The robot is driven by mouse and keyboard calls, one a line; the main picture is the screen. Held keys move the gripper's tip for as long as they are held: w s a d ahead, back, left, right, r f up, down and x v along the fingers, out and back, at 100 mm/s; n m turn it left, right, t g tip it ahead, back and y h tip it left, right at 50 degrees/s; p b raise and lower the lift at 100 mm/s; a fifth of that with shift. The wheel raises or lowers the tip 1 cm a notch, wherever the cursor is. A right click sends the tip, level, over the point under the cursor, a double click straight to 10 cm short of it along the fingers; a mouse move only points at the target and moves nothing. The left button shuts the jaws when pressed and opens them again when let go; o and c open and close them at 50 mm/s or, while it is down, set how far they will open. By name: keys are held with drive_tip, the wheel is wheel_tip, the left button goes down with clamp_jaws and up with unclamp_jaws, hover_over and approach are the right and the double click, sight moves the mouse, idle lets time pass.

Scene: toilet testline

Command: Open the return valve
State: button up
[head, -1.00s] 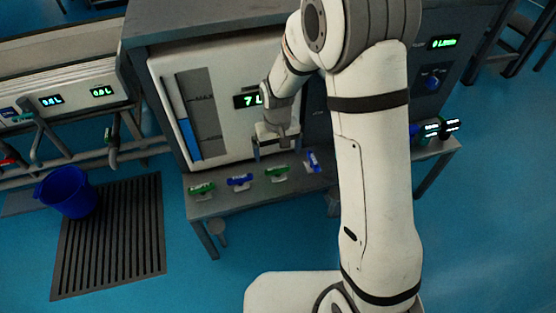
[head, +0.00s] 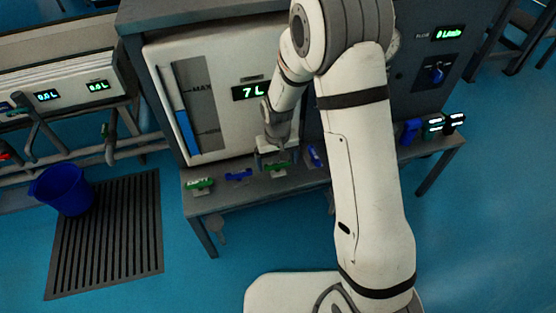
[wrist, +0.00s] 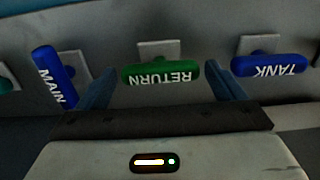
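The return valve is a green handle (wrist: 160,73) lettered RETURN, shown upside down in the wrist view and lying crosswise. It also shows in the head view (head: 275,167), under my gripper. My gripper (wrist: 162,82) is open, with one blue-grey finger beyond each end of the handle. I cannot tell whether the fingers touch it. In the head view my gripper (head: 273,160) is just above the shelf at this handle.
The blue MAIN handle (wrist: 54,77) stands tilted close to the left finger, and the blue TANK handle (wrist: 270,68) lies close to the right one. A green handle (head: 199,184) sits at the shelf's left end. The tank display (head: 254,92) reads 7 L.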

drive_tip(key=c, duration=0.8)
drive_tip(key=shift+o, duration=0.2)
drive_tip(key=shift+n, duration=0.3)
drive_tip(key=n+p, duration=0.2)
drive_tip(key=n, duration=0.1)
drive_tip(key=shift+r, duration=0.1)
drive_tip(key=n+p, duration=0.2)
drive_tip(key=n, duration=0.3)
drive_tip(key=n+p, duration=0.1)
drive_tip(key=n, duration=0.3)
drive_tip(key=shift+n, duration=0.3)
drive_tip(key=n+p, duration=0.1)
drive_tip(key=n, duration=0.3)
drive_tip(key=shift+n, duration=0.3)
